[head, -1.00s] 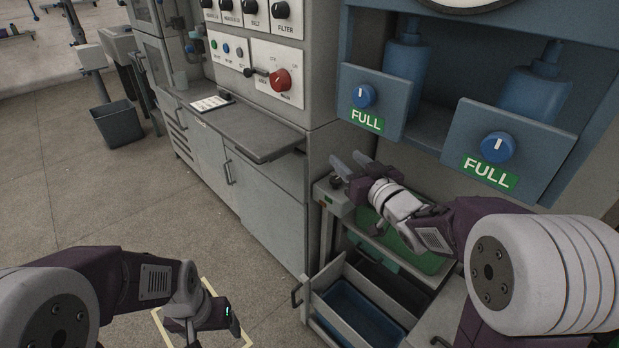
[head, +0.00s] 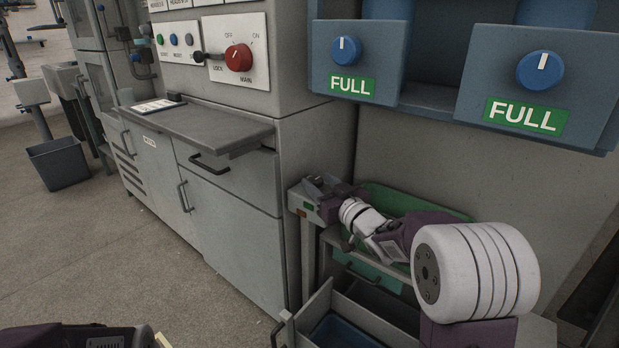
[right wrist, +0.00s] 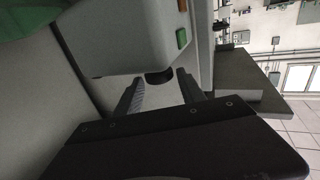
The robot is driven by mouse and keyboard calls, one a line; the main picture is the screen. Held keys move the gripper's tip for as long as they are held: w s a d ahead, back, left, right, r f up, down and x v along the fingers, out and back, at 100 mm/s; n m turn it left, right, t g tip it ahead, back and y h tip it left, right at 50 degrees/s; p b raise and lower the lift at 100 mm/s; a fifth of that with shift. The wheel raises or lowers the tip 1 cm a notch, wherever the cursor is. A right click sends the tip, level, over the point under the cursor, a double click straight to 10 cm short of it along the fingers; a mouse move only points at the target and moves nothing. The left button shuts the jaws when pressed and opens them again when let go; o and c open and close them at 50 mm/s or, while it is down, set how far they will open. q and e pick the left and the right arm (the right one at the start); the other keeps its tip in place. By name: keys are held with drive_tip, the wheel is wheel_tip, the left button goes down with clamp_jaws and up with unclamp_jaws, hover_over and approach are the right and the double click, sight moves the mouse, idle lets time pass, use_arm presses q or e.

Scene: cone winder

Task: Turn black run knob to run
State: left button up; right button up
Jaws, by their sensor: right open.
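A small grey control box (head: 302,199) with a green and an orange button stands at the left end of the bench beside the cabinet. The black knob (right wrist: 158,77) on the box shows in the right wrist view as a dark round stub. My right gripper (head: 322,183) is at the box in the head view, its fingers over the knob's place and hiding it. In the right wrist view my right gripper (right wrist: 160,92) is open, one finger either side of the knob, with gaps visible. Only part of my left arm shows at the bottom left of the head view.
A grey cabinet (head: 235,235) with a protruding worktop stands left of the box. A red main switch (head: 238,58) is on its panel. Blue FULL boxes (head: 350,60) hang above. A green tray (head: 390,200) and open drawer (head: 318,300) are near my right arm.

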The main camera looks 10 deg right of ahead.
drive_tip(key=b+x, duration=0.1)
drive_tip(key=x, duration=0.4)
drive_tip(key=shift+a+f, duration=0.1)
drive_tip(key=shift+f, duration=0.05)
use_arm(q)
wheel_tip(320, 180, down, 2)
